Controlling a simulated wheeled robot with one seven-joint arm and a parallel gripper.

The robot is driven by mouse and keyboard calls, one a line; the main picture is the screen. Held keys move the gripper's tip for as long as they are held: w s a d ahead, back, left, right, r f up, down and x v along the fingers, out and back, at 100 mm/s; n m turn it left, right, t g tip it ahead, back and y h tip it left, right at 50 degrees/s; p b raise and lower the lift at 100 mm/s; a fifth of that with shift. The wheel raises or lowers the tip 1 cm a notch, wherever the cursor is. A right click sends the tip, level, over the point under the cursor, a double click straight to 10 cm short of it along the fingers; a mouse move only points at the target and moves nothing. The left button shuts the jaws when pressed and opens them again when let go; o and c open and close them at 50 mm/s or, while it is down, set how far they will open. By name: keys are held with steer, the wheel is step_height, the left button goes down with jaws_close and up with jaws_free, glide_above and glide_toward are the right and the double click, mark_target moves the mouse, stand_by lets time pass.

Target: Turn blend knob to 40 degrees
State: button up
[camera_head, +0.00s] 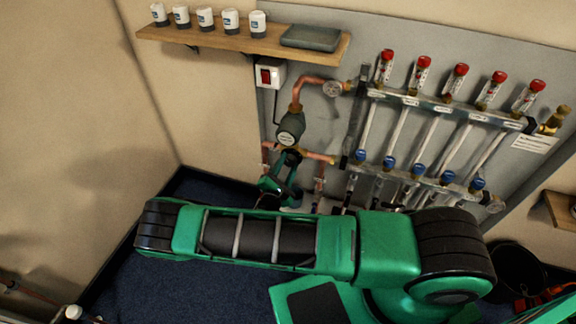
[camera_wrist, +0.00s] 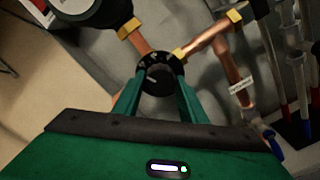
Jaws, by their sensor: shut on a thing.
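The blend knob (camera_wrist: 153,75) is a round black knob with light marks, in the upper middle of the wrist view. It sits on the copper pipework below the dark round pump. My gripper (camera_wrist: 158,85) has its two green fingers on either side of the knob, shut on it. In the head view my gripper (camera_head: 287,165) reaches the pipework just below the pump (camera_head: 291,127). The knob itself is mostly hidden there by my fingers. The scale reading of the knob is too small to tell.
Copper pipes (camera_wrist: 207,40) with brass fittings run close to the right of the knob. The manifold (camera_head: 440,108) with red-capped gauges and blue caps stands to the right. A wooden shelf (camera_head: 220,38) with several white-and-dark cups is above. A red switch box (camera_head: 270,73) is on the wall.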

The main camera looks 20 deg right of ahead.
steer(key=shift+s+d+f+m, duration=0.1)
steer(key=shift+s+m, duration=0.05)
steer(key=shift+m, duration=0.35)
steer(key=o, duration=1.1)
steer(key=v, duration=1)
steer(key=shift+s+a, duration=0.25)
steer(key=shift+a, duration=0.05)
